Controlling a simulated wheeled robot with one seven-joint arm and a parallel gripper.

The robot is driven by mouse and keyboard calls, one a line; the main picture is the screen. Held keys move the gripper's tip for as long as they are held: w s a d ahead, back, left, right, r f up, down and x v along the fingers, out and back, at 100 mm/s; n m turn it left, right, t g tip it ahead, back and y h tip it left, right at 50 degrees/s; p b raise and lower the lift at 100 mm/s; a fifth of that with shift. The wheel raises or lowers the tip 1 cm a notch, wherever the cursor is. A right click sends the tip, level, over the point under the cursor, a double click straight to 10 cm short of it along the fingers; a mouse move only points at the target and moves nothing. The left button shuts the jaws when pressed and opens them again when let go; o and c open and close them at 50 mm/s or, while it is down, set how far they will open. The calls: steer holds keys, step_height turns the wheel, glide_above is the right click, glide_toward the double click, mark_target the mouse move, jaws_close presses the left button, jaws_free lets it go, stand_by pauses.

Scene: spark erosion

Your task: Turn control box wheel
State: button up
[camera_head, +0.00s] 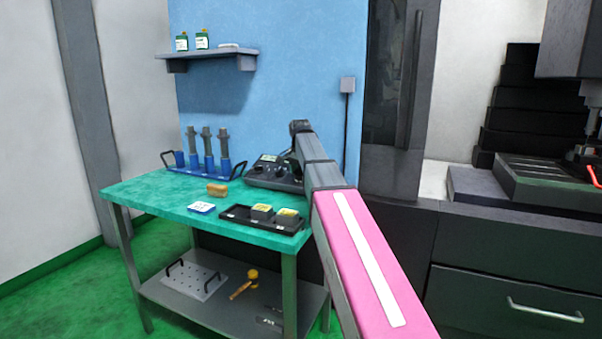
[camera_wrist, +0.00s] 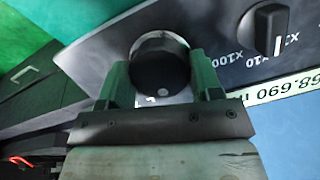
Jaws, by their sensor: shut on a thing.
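The control box (camera_head: 268,178) is a dark, sloped box at the back right of the green table, partly hidden by my arm in the head view. In the wrist view its grey panel (camera_wrist: 215,50) fills the upper part. The round black wheel (camera_wrist: 160,62) sits on the panel between my fingers. My gripper (camera_wrist: 161,78) is shut on the wheel, with one greenish finger on each side of it. A light spot shows on the wheel's lower face. In the head view my gripper's fingers cannot be made out.
A black selector knob (camera_wrist: 265,28) with X100 and X10 marks is right of my fingers. A digit display (camera_wrist: 285,85) is below it. The table (camera_head: 150,192) holds a blue rack (camera_head: 200,170), a tan block (camera_head: 217,189) and a black tray (camera_head: 240,220).

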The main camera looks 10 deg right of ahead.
steer(key=n+h, duration=0.1)
steer(key=n, duration=0.5)
steer(key=shift+a+f+g, duration=0.1)
steer(key=shift+g, duration=0.3)
steer(key=n, duration=0.3)
steer(key=n+h, duration=0.1)
steer(key=n, duration=0.2)
steer(key=shift+n+h, duration=0.3)
steer(key=shift+n, duration=0.3)
steer(key=o, duration=0.9)
steer(key=v, duration=1)
steer(key=shift+a+r, duration=0.2)
steer(key=shift+r, duration=0.15)
